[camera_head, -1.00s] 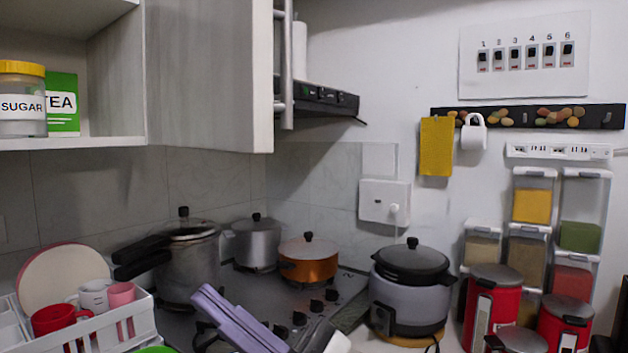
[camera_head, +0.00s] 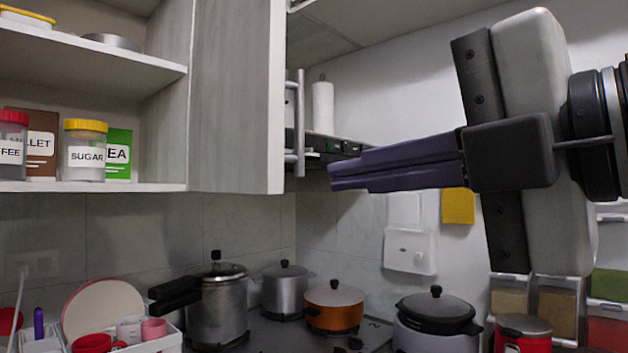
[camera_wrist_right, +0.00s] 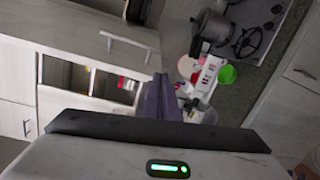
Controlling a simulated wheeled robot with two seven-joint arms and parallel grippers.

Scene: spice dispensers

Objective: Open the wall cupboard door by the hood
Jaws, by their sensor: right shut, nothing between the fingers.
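The wall cupboard door (camera_head: 238,95) is a pale grey wood-grain panel. It stands swung out, with the cupboard's shelves showing to its left. Its upright metal bar handle (camera_head: 296,120) is on the right, by the black hood (camera_head: 335,144). My right gripper (camera_head: 334,177) comes in from the right with its purple fingers shut and empty. In the picture its tips lie right of and below the handle, apart from it. In the right wrist view the shut fingers (camera_wrist_right: 163,98) show from behind, over a blurred kitchen. My left gripper is not in view.
The cupboard shelf (camera_head: 95,187) holds a sugar jar (camera_head: 85,150) and other packets. Below are a pressure cooker (camera_head: 215,305), an orange pot (camera_head: 333,305), a rice cooker (camera_head: 437,310) and a dish rack (camera_head: 160,340). A paper roll (camera_head: 322,107) stands behind the handle.

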